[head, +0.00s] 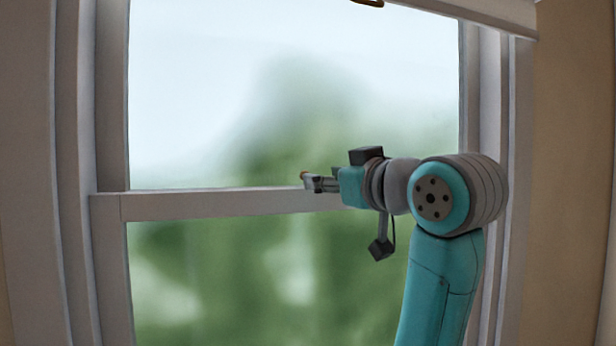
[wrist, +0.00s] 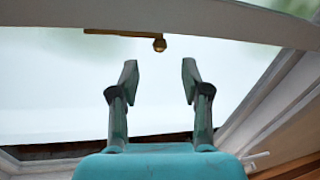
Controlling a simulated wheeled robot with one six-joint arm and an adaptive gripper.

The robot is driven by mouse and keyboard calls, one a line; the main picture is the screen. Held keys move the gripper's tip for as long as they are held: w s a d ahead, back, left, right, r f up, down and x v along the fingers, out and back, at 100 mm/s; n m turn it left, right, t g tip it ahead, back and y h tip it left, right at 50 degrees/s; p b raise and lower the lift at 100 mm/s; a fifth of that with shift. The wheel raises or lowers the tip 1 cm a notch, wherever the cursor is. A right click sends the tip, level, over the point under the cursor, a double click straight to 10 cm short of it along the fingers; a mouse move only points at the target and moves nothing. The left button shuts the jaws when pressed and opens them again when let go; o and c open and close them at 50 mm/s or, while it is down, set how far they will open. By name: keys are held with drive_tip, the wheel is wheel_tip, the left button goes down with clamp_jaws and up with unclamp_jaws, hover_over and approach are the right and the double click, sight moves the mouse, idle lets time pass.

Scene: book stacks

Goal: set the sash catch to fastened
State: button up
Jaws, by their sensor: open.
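The brass sash catch (wrist: 125,34) shows in the wrist view as a thin flat bar lying along the pale window rail (wrist: 200,15), with a round knob (wrist: 159,44) at its right end. I cannot tell from this whether it is fastened. My gripper (wrist: 159,73) is open and empty. Its two fingers point at the catch, with the knob beyond the fingertips and between their lines, apart from them. In the head view my gripper (head: 313,183) is at the middle rail (head: 220,203), where a small orange-brown spot shows at its tip.
Window glass (head: 200,90) fills the space above and below the middle rail. White side frames (head: 80,120) stand left and right. A pale bar (head: 470,15) crosses the top right, with a brass-coloured piece (head: 367,2) at the top edge. The rail left of my gripper is clear.

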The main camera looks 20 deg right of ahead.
drive_tip(key=w, duration=0.3)
drive_tip(key=w+a, duration=0.1)
drive_tip(key=w, duration=0.2)
drive_tip(key=shift+w+a, duration=0.15)
drive_tip(key=shift+w, duration=0.2)
drive_tip(key=shift+c, duration=0.2)
clamp_jaws()
